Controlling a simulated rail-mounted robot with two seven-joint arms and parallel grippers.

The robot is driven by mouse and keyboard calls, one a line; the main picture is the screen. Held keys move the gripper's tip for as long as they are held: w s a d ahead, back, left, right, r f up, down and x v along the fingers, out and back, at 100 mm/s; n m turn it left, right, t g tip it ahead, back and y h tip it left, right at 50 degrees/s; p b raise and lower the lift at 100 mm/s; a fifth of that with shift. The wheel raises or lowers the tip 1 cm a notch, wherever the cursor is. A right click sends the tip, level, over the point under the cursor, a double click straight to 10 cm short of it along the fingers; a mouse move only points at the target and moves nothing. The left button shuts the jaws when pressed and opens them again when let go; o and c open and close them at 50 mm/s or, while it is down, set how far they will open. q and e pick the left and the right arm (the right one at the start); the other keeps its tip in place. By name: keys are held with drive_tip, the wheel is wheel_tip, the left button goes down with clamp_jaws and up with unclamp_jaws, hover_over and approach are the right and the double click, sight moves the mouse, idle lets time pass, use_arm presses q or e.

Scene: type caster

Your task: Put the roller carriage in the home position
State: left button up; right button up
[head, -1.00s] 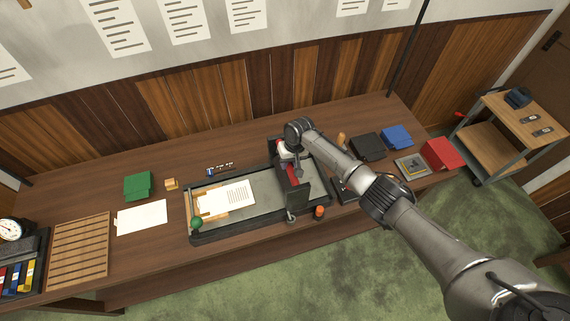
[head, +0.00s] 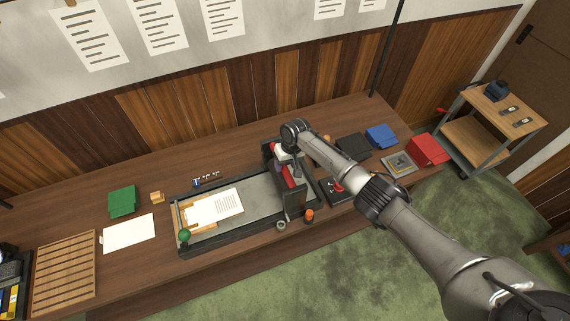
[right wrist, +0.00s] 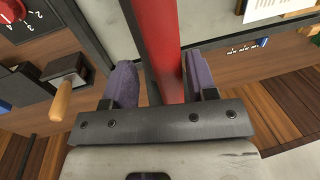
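The roller carriage (head: 291,200) is a dark block with a red bar, standing across the right part of a long grey press bed (head: 258,194) in the head view. The red bar (right wrist: 160,45) also shows in the right wrist view. My right gripper (head: 291,155) is at the back end of the carriage, partly hidden by its own wrist. In the right wrist view its two purple-padded fingers (right wrist: 162,85) stand apart on either side of the red bar, with a gap at the left finger. My left gripper is not in view.
A white printed sheet (head: 215,207) lies on the bed's left part. A green ball knob (head: 184,234) is at the bed's front left corner and an orange knob (head: 309,215) at its front right. A dark block with a wooden handle (right wrist: 68,88) is near my right gripper.

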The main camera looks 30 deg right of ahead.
drive_tip(key=shift+a, duration=0.15)
drive_tip(key=shift+r, duration=0.25)
drive_tip(key=d+r, duration=0.1)
drive_tip(key=r, duration=0.7)
drive_tip(key=d+r+b, duration=0.1)
drive_tip(key=r, duration=0.4)
drive_tip(key=shift+s+d, duration=0.25)
drive_tip(key=shift+d, duration=0.1)
